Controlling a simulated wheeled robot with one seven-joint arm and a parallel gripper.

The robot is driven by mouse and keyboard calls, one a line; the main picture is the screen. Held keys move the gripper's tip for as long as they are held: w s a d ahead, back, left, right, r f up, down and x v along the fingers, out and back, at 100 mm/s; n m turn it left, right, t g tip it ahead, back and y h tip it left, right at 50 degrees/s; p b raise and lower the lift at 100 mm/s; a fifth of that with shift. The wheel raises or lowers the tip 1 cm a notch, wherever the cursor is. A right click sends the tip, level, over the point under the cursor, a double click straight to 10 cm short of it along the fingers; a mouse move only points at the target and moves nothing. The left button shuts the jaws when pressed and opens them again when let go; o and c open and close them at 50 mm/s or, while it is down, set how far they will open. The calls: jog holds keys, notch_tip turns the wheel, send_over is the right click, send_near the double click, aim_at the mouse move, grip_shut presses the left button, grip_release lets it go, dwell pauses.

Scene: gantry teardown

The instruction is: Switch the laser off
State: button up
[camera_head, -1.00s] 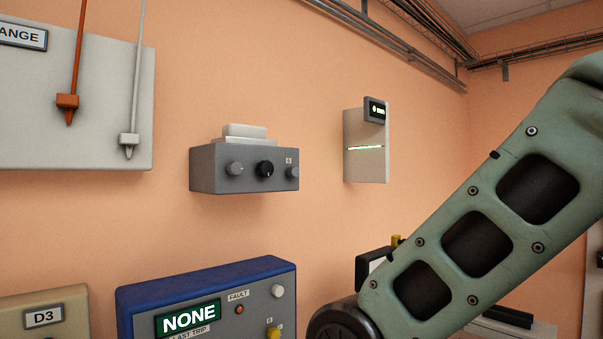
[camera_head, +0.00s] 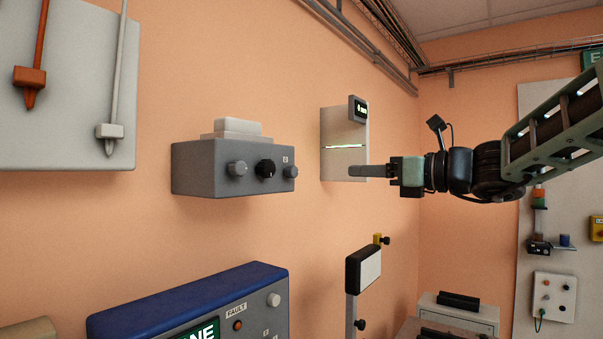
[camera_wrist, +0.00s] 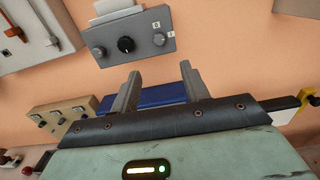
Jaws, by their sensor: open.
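A grey control box (camera_head: 232,168) with a light block on top is fixed to the orange wall. Its front has a grey knob (camera_head: 237,169) on the left, a larger black knob (camera_head: 266,168) in the middle and a small grey knob (camera_head: 289,172) under a small label on the right. The wrist view shows the same box (camera_wrist: 130,40) beyond the fingers. No readable marking tells which device is the laser. My gripper (camera_head: 356,171) is to the right of the box, apart from it. In the wrist view, my gripper (camera_wrist: 163,80) has its fingers spread with nothing between them.
A pale wall unit (camera_head: 338,130) with a lit green line and small display appears behind my gripper. A blue-topped panel (camera_head: 215,302) marked FAULT is below. A white panel with hanging levers (camera_head: 60,80) is at upper left.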

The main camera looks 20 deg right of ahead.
aim_at(296, 172)
jog(key=p+x, duration=0.6)
jog(key=x, duration=1)
jog(key=shift+w+a+f, duration=0.1)
jog(key=shift+w+a, duration=0.1)
jog(key=shift+a, duration=0.05)
jog(key=c, duration=1)
